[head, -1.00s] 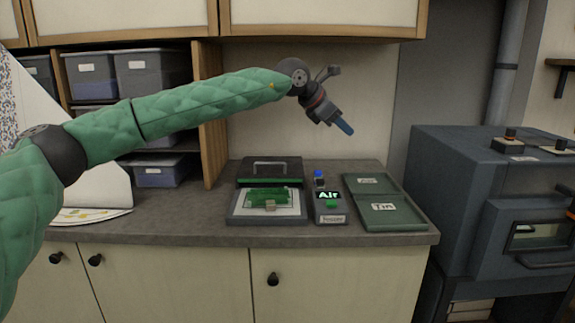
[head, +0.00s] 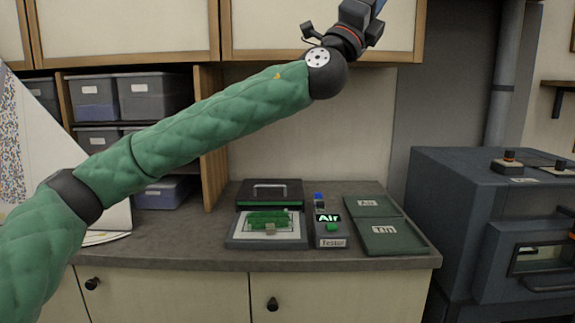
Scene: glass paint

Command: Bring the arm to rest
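My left arm comes in from the left in a green quilted sleeve and reaches up across the view. My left gripper (head: 376,10) is at the top edge, in front of the upper cabinet, well above the counter. A bit of blue shows at its tip, but the frame cuts it off, so I cannot tell whether it is open or shut. My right gripper is not in view.
On the counter (head: 190,243) are a press-like device with a handled lid (head: 270,190) and green piece (head: 268,219), a tester (head: 329,229) reading "Air", and trays labelled Air (head: 367,205) and Tin (head: 385,235). A dark kiln-like machine (head: 450,190) stands right.

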